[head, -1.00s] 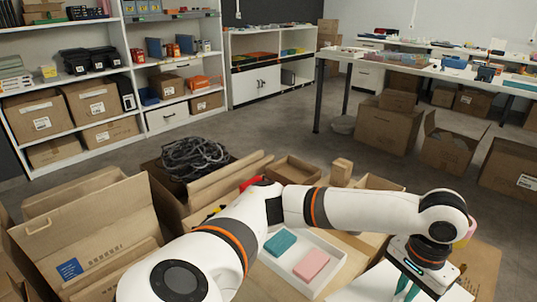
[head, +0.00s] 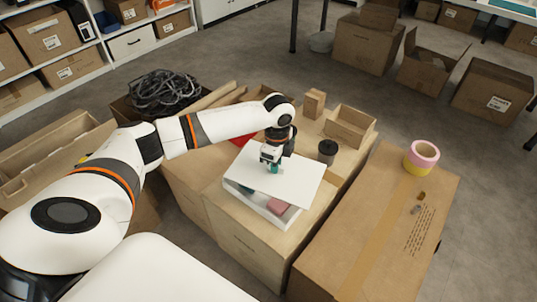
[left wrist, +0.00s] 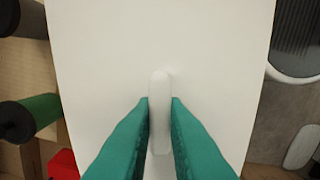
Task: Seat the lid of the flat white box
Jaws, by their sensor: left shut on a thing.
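The flat white box (head: 262,211) stands on a wooden-topped carton in the head view. A pink block (head: 277,206) and a bit of a teal one show inside it. The white lid (head: 300,186) is over the box, turned relative to it, leaving part of its front uncovered. I cannot tell whether it touches the rim. My left gripper (head: 273,168) is shut on the lid's upright handle. In the left wrist view, green fingers (left wrist: 160,115) flank the white handle (left wrist: 158,90), and the lid (left wrist: 100,50) fills the middle. My right gripper is not in view.
Behind the box are a dark round jar (head: 327,152), a small open carton (head: 350,127) and a small wooden block (head: 314,103). A large closed carton (head: 390,225) at right carries a pink and yellow tape roll (head: 421,157). Coiled black cable (head: 162,95) lies at left.

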